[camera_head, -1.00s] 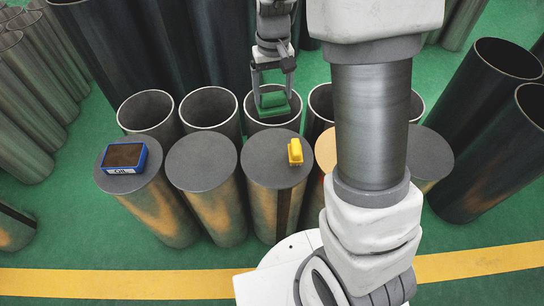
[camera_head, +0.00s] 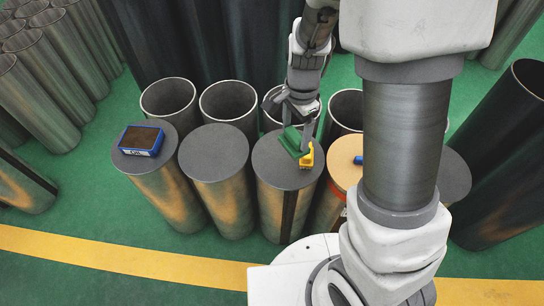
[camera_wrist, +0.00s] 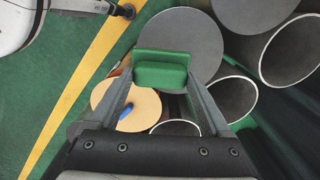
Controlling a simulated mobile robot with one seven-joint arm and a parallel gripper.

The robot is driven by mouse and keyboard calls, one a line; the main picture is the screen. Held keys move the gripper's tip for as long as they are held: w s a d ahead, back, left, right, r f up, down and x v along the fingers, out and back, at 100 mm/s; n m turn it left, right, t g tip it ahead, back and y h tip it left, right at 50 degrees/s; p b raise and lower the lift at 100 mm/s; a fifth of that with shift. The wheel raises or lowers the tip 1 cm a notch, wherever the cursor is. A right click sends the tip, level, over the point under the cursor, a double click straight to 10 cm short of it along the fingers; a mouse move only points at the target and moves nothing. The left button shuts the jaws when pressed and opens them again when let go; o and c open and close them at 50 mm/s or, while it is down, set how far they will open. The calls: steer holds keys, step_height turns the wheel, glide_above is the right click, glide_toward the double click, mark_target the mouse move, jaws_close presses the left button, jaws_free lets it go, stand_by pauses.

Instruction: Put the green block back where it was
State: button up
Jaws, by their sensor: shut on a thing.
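The green block (camera_head: 291,142) is held between the fingers of my gripper (camera_head: 300,136), over the grey-capped cylinder (camera_head: 270,172) in the middle of the front row. It looks tilted in the head view, and I cannot tell whether it touches the cap. In the wrist view the green block (camera_wrist: 160,72) spans the two fingertips (camera_wrist: 160,80), with a grey cap (camera_wrist: 185,30) behind it. A yellow block (camera_head: 306,157) is right beside the green block on the right in the head view, partly covered by my gripper. It does not show in the wrist view.
A blue box with a brown top (camera_head: 141,140) sits on the left cap. The cap (camera_head: 215,148) between is bare. A tan cap (camera_head: 343,176) on the right carries a small blue object (camera_head: 358,160). Open pipes (camera_head: 228,102) stand directly behind. My arm hides part of the right side.

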mark_target(293, 152)
steer(key=s+m, duration=0.1)
steer(key=s+f+m, duration=0.1)
steer(key=m, duration=0.1)
steer(key=s+m, duration=0.1)
steer(key=shift+a+f+m, duration=0.3)
steer(key=shift+a+f, duration=0.05)
steer(key=shift+a, duration=0.05)
steer(key=shift+w+a+f+m+b, duration=0.5)
steer(key=shift+w+a+f+b, duration=0.3)
steer(key=shift+w+f, duration=1)
steer(key=shift+w+a+f+m+b, duration=0.6)
steer(key=shift+w+f+b, duration=0.5)
steer(key=shift+f, duration=1.1)
steer(key=shift+w+a+f+m+b, duration=0.4)
steer(key=shift+w+a+f+b, duration=0.35)
steer(key=shift+w+f, duration=1.1)
steer(key=shift+s+f, duration=0.15)
steer(key=shift+f, duration=0.15)
steer(key=o, duration=1.1)
